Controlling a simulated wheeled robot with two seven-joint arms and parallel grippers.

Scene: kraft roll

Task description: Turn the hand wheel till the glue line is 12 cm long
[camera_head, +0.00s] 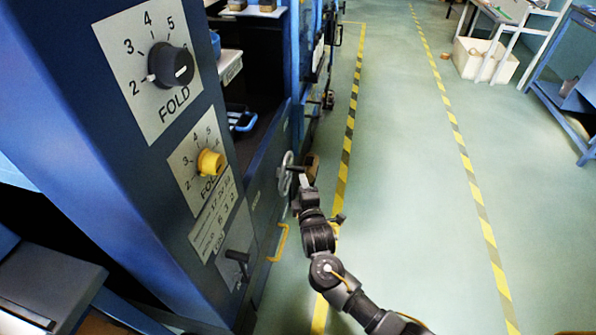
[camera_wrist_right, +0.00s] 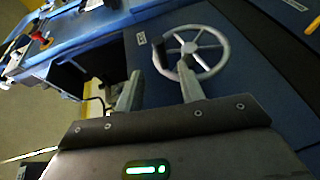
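The hand wheel (camera_head: 284,174) is a pale grey spoked wheel on the side of the blue machine. My right gripper (camera_head: 301,181) is beside the wheel. Its two fingers (camera_wrist_right: 159,80) are apart, with nothing visible between them. The right-hand finger in the wrist view overlaps the lower part of the wheel near the handle; I cannot tell whether it touches. The glue line is not visible. My left gripper is not in view.
The blue machine panel carries a black FOLD knob (camera_head: 171,65), a yellow knob (camera_head: 210,162) and a dark lever (camera_head: 238,257). A yellow bar handle (camera_head: 278,243) sits below the wheel. Green floor with striped tape (camera_head: 350,120) lies open to the right. A white bin (camera_head: 485,62) stands far off.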

